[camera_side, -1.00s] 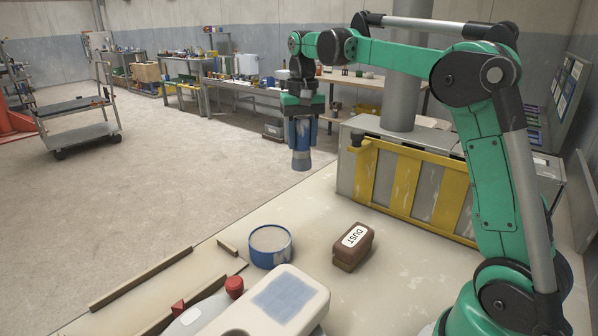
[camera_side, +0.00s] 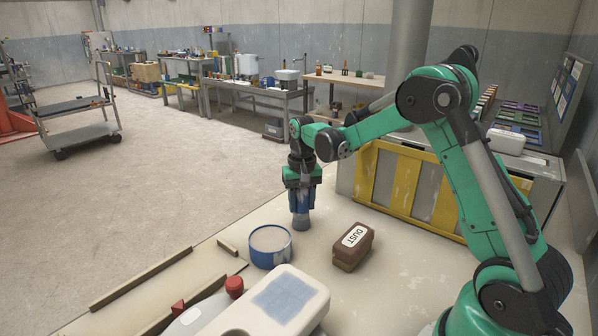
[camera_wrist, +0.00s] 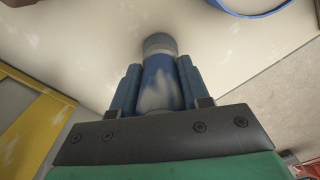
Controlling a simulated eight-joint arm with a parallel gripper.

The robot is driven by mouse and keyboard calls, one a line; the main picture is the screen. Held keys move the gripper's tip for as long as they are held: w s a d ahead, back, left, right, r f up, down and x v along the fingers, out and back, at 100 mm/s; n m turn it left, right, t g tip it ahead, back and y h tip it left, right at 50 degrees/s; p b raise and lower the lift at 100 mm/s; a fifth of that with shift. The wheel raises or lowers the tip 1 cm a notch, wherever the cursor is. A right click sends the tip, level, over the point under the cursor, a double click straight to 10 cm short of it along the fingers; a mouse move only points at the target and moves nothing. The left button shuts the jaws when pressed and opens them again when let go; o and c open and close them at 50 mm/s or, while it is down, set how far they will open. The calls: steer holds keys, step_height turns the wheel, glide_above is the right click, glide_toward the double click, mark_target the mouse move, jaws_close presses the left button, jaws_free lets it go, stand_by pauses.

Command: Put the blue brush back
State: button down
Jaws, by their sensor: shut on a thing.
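My gripper (camera_side: 301,204) is shut on the blue brush (camera_side: 302,223) and holds it upright, its grey end pointing down. In the wrist view the brush (camera_wrist: 160,88) sits between the two blue fingers, with its grey end away from the palm. The brush is behind and to the right of a round blue-rimmed pot (camera_side: 270,246) with a pale top. It looks close above the bench, but I cannot tell whether it touches. Part of the blue rim (camera_wrist: 252,12) shows at the top right of the wrist view.
A brown block labelled DUST (camera_side: 353,246) is on the bench to the right. A white container with a blue patch (camera_side: 282,298) and a red-capped bottle (camera_side: 205,312) are in front. Wooden strips (camera_side: 142,278) lie at left. A yellow-framed grey cabinet (camera_side: 410,187) stands behind.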

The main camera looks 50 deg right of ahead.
steer(key=shift+f, duration=0.15)
steer(key=shift+c, duration=2.1)
jaws_free()
step_height(320, 180, up, 12)
steer(key=shift+a+r, duration=0.1)
steer(key=shift+r, duration=0.05)
steer(key=s+a+f+n+t, duration=0.3)
steer(key=s+a+n+t, duration=0.4)
steer(key=s+a, duration=0.5)
steer(key=shift+a, duration=0.55)
